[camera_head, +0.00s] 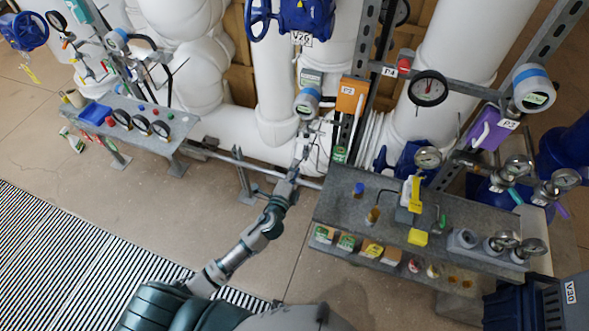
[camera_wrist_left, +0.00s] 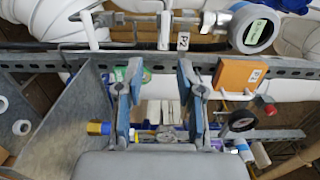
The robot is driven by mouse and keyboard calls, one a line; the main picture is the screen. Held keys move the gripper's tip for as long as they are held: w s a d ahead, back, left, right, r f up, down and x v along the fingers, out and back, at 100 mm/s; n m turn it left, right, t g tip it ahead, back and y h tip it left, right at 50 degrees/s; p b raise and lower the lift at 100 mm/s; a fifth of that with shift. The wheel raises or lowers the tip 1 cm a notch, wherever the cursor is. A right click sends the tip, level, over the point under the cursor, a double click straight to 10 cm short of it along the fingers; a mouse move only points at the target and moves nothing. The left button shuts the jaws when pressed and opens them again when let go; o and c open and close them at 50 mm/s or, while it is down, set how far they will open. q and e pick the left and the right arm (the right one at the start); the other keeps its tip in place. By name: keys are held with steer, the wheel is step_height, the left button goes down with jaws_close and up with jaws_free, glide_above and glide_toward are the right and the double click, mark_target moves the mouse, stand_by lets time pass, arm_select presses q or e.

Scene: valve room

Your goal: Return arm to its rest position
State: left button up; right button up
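My left arm (camera_head: 237,256) reaches up from the bottom of the head view, stretched out over the floor. My left gripper (camera_head: 307,141) is at its far end, in front of the white pipes and just left of the grey bench. In the left wrist view its two blue-grey fingers (camera_wrist_left: 160,92) stand apart. Nothing is clearly held between them; white and grey parts show in the gap behind. My right gripper is in neither view.
A grey bench (camera_head: 337,196) with bottles, boxes and gauges stands right of the gripper. An orange box (camera_head: 351,95) and a round gauge (camera_head: 307,103) are close by it. A smaller bench (camera_head: 150,145) stands at left. Open floor (camera_head: 150,215) lies left of the arm.

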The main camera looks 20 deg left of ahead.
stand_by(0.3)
arm_select(q)
steer(key=s+a+f+n+g, duration=0.2)
steer(key=f+g, duration=0.1)
steer(key=f, duration=0.8)
steer(key=s+a+f+n+g, duration=0.1)
steer(key=s+f+n+g, duration=0.1)
steer(key=f, duration=0.9)
steer(key=s+a+f+n+g+y+b, duration=0.1)
steer(key=s+f+n+g, duration=0.1)
steer(key=s+f, duration=0.5)
steer(key=s+a+f+n+g, duration=0.2)
steer(key=s+f, duration=0.2)
steer(key=f, duration=0.6)
steer(key=s+f+n+g, duration=0.2)
steer(key=s+f, duration=0.4)
steer(key=s, duration=0.6)
steer(key=s+f+n+g, duration=0.3)
steer(key=s+f, duration=0.3)
steer(key=s, duration=0.6)
steer(key=s+f+n+g+b, duration=0.1)
steer(key=s+f+n+g, duration=0.2)
steer(key=s+f, duration=0.4)
steer(key=s, duration=0.5)
